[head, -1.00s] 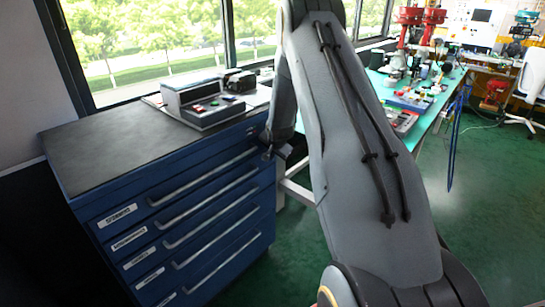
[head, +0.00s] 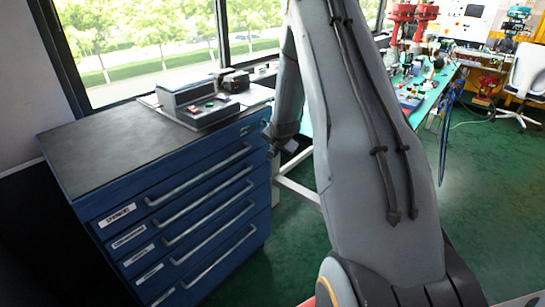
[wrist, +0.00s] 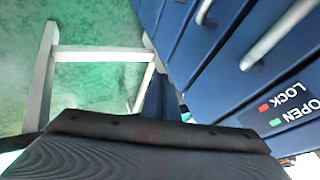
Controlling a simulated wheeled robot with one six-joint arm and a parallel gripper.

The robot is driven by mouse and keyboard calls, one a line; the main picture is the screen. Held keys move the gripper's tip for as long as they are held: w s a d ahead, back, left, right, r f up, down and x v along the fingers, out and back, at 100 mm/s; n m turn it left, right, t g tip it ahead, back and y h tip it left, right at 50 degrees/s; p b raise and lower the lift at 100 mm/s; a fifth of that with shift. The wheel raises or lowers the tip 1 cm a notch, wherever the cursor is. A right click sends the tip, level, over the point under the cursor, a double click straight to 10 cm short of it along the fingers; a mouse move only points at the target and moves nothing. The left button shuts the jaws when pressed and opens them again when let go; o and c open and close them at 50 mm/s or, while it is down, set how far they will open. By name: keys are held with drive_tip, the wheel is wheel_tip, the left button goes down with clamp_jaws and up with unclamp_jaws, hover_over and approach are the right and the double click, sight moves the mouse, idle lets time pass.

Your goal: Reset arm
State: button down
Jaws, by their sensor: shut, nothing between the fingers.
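My grey arm rises through the middle of the head view, and its forearm hangs down on the left side. My gripper (head: 280,148) is at the lower end of that forearm, beside the right side of the blue drawer cabinet (head: 190,215). It is shut and holds nothing. Its fingertips are small and dark in the head view. In the wrist view a dark ribbed part of my gripper fills the bottom edge. The cabinet front (wrist: 215,50) is close by at the right there, with a LOCK/OPEN label (wrist: 287,105).
A grey control box (head: 200,100) with buttons stands on the cabinet's black top. A green workbench (head: 430,100) with tools and red equipment stands behind my arm. A pale frame (wrist: 95,50) stands on the green floor near my gripper. Open floor lies at right.

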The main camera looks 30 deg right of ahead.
drive_tip(key=shift+v, duration=1.9)
drive_tip(key=s+a+r+n+g, duration=0.2)
drive_tip(key=s+a+r+n, duration=0.1)
drive_tip(key=s+a, duration=0.5)
drive_tip(key=s+a+r+n+g+y, duration=0.1)
drive_tip(key=s+a+n, duration=0.4)
drive_tip(key=s, duration=0.9)
drive_tip(key=s+a+r+n+g+y, duration=0.1)
drive_tip(key=s+a+r+n+g, duration=0.2)
drive_tip(key=s+a, duration=0.8)
wheel_tip(320, 180, up, 3)
drive_tip(key=shift+s+a+f+n, duration=0.1)
drive_tip(key=shift+s+a+n, duration=0.15)
drive_tip(key=shift+a+n, duration=0.4)
drive_tip(key=shift+d, duration=0.2)
